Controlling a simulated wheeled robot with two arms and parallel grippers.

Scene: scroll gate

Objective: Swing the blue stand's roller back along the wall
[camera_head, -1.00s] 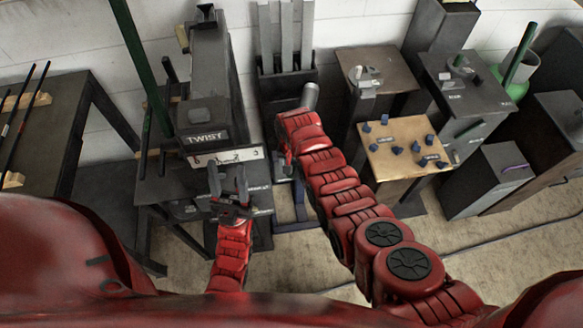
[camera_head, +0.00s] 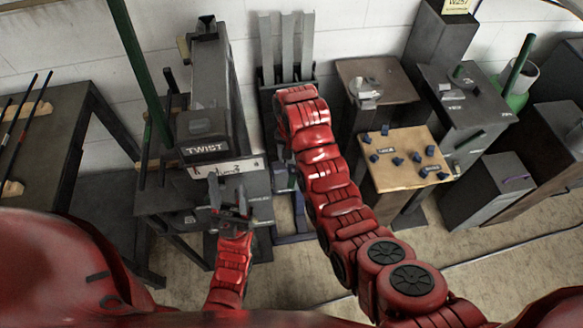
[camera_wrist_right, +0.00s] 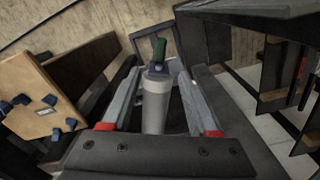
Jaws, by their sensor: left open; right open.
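The blue stand shows in the head view as a blue foot (camera_head: 292,238) on the floor beside my right arm; its upper part is hidden behind that arm. In the right wrist view, a pale grey roller (camera_wrist_right: 156,105) with a green piece at its far end lies between the fingers of my right gripper (camera_wrist_right: 165,75). That gripper is open, one finger on each side of the roller; I cannot tell whether they touch it. My left gripper (camera_head: 229,193) is open and empty in front of the machine labelled TWIST (camera_head: 205,148).
A rack of grey upright slats (camera_head: 287,48) stands at the wall behind my right arm. A wooden board with blue knobs (camera_head: 393,185) is to its right, with dark cabinets (camera_head: 465,105) beyond. A dark table (camera_head: 55,125) with rods is at the left.

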